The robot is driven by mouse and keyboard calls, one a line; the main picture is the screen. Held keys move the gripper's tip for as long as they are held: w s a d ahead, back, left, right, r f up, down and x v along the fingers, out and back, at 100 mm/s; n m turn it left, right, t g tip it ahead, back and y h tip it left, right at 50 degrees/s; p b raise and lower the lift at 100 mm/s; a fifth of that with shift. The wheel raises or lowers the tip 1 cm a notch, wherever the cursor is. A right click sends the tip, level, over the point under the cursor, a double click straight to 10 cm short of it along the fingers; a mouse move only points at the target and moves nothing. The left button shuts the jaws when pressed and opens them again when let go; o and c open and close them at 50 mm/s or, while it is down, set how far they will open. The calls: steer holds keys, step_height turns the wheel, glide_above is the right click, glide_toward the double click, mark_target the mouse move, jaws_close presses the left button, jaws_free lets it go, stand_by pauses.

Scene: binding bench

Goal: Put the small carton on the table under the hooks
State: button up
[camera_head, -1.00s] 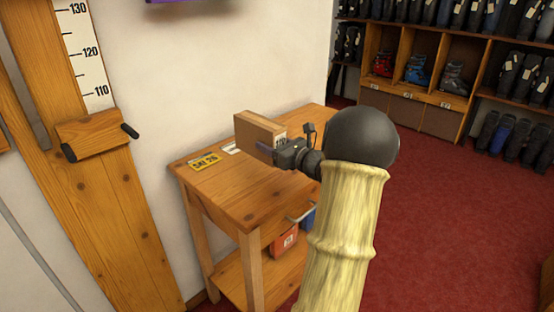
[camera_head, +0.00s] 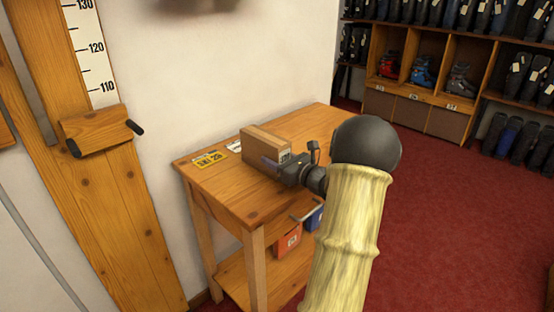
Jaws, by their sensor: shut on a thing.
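The small carton (camera_head: 262,143) is a brown cardboard box with a printed label on its right end. It is at the tabletop of the wooden table (camera_head: 230,189), near the wall side. Its bottom looks on or very close to the top; I cannot tell whether it touches. My gripper (camera_head: 277,164) is shut on the carton from the front right, and my wrist hides part of the table behind it. The hooks are not clearly visible in this view.
A yellow label (camera_head: 208,159) and a white card (camera_head: 234,146) lie left of the carton. A red box (camera_head: 288,242) and a blue box (camera_head: 313,218) sit below the tabletop. A height gauge (camera_head: 100,130) stands at left; boot shelves (camera_head: 430,100) at back right.

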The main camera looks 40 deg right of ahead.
steer(key=shift+f, duration=0.1)
steer(key=o, duration=1.1)
steer(key=shift+s, duration=0.1)
steer(key=s, duration=1.2)
steer(key=shift+d+p, duration=0.35)
steer(key=shift+d, duration=0.1)
steer(key=shift+w, duration=0.1)
